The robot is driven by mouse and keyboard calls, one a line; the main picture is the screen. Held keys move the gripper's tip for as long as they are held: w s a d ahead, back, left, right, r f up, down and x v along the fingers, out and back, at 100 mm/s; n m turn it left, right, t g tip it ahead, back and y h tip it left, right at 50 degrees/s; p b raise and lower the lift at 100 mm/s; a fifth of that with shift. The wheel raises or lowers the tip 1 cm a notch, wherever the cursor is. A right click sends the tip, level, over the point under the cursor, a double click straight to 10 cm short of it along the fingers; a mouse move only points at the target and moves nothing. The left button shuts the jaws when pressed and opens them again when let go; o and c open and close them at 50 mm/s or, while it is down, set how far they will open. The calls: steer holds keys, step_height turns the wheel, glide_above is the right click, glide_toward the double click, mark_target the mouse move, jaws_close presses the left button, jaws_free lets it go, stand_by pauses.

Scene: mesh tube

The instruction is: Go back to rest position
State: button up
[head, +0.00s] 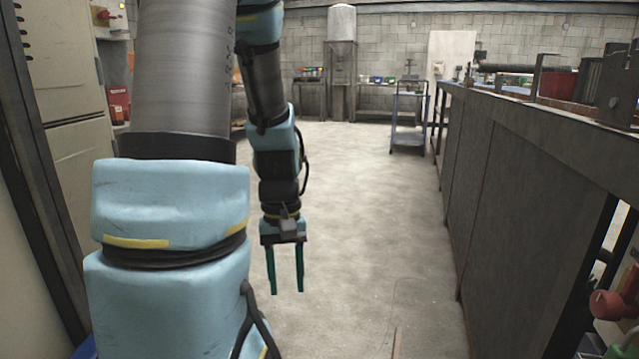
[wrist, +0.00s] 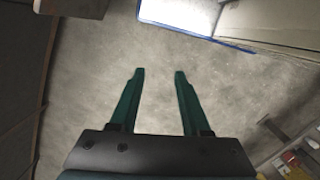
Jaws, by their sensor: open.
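My gripper (head: 287,291) hangs from the folded arm in the middle of the head view, pointing down over the bare concrete floor (head: 350,200). Its two green fingers are apart with nothing between them. The wrist view also shows my gripper (wrist: 158,73) open and empty, with only floor beyond the fingertips. My large blue and grey arm links fill the left of the head view and hide part of the room behind them.
A long dark workbench (head: 510,190) runs along the right. Tall beige cabinets (head: 75,130) stand at the left. A blue cart (head: 408,120) and a tank on a stand (head: 341,60) are farther back. The floor between is clear.

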step_height(320, 180, up, 31)
steer(key=m+t+p, duration=0.3)
steer(key=p, duration=2.5)
steer(key=shift+w+a+r, duration=0.15)
steer(key=shift+w+a, duration=0.15)
steer(key=shift+w, duration=0.05)
